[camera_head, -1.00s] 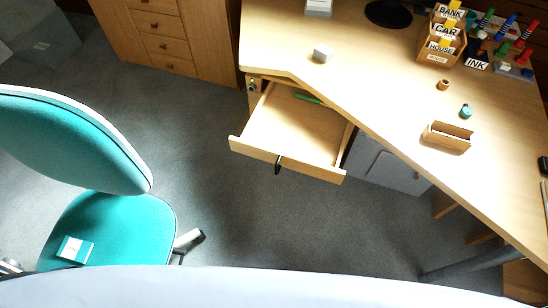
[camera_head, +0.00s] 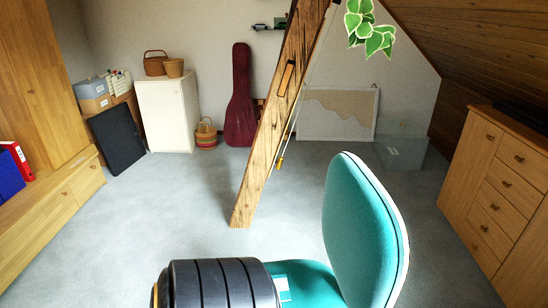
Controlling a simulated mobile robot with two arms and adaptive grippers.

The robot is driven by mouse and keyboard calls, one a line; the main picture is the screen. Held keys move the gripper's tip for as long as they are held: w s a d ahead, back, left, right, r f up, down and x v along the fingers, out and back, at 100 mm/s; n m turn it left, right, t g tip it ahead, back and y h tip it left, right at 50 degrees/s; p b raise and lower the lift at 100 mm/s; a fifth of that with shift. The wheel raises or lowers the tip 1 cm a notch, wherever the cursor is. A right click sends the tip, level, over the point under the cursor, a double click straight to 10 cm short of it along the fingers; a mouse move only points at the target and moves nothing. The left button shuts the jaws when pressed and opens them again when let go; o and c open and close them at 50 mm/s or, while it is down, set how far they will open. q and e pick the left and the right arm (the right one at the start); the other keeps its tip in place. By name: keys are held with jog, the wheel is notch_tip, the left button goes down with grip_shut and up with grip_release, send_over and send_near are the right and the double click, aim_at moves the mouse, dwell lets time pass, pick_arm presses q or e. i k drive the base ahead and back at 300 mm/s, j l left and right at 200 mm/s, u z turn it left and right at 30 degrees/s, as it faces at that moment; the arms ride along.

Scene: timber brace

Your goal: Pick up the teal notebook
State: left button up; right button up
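The teal notebook (camera_head: 283,286), a small teal and white item, lies on the seat of the teal swivel chair (camera_head: 366,240) at the bottom of the view. Only a part of it shows, at the right end of a dark ribbed cylinder, probably a link of my arm, which covers part of the seat. Neither of my grippers is in view.
A slanted timber brace (camera_head: 268,125) stands on the floor behind the chair. A white cabinet (camera_head: 167,115) and a red guitar case (camera_head: 241,100) stand at the back wall. A wooden drawer chest (camera_head: 500,190) is at the right. The middle floor is clear.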

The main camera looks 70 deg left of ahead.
aim_at(280, 281)
jog(key=u, duration=2.2)
